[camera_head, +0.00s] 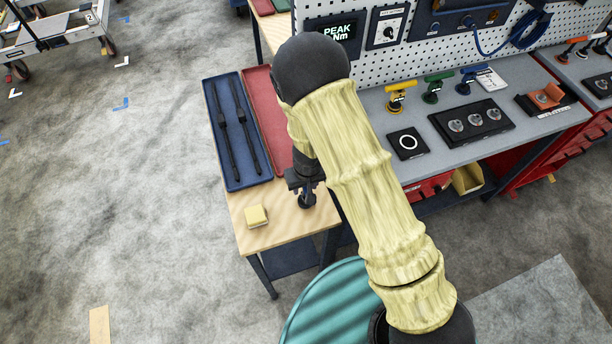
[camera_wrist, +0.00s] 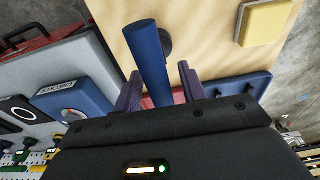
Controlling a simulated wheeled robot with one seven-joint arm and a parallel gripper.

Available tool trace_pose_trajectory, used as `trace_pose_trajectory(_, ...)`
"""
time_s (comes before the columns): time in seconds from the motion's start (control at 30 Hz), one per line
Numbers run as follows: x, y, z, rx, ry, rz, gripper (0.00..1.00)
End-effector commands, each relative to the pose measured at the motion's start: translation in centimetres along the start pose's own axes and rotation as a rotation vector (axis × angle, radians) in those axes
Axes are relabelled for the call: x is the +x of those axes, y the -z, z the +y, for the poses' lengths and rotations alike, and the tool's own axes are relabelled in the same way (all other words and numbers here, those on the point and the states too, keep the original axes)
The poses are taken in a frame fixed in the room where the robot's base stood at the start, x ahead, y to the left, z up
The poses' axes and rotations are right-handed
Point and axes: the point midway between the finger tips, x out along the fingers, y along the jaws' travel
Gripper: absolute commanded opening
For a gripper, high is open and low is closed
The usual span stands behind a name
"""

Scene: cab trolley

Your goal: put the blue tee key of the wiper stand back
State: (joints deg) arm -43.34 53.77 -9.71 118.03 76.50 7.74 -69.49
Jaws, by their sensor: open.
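A blue tee key (camera_wrist: 148,50) stands over the light wooden table in the wrist view, its blue bar running between my gripper's two fingers. A dark round foot shows partly behind it. My gripper (camera_wrist: 160,88) is open around the bar; I cannot tell whether either finger touches it. In the head view my gripper (camera_head: 305,182) is low over the wooden table, and the key is mostly hidden by it. On the grey bench stand a yellow tee key (camera_head: 400,92), a green one (camera_head: 434,88) and another blue one (camera_head: 470,80).
The wooden table (camera_head: 292,228) bears a yellow block (camera_head: 256,216), a blue tray (camera_head: 217,130) with two dark wiper arms, and a red tray (camera_head: 262,105). The grey bench (camera_head: 460,150) holds a black ring plate (camera_head: 408,143) and a black plate with round parts (camera_head: 470,122).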

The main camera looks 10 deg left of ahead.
Motion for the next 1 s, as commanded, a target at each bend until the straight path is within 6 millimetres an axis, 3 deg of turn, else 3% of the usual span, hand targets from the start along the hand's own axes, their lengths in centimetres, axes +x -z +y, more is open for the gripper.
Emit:
trace_pose_trajectory(0.6, -10.5, 0.1, 0.0, -0.001, 0.0, 0.004, 0.41)
trace_pose_trajectory(1.0, -11.3, 0.0, 0.1, 0.001, -0.001, 0.0, 0.41)
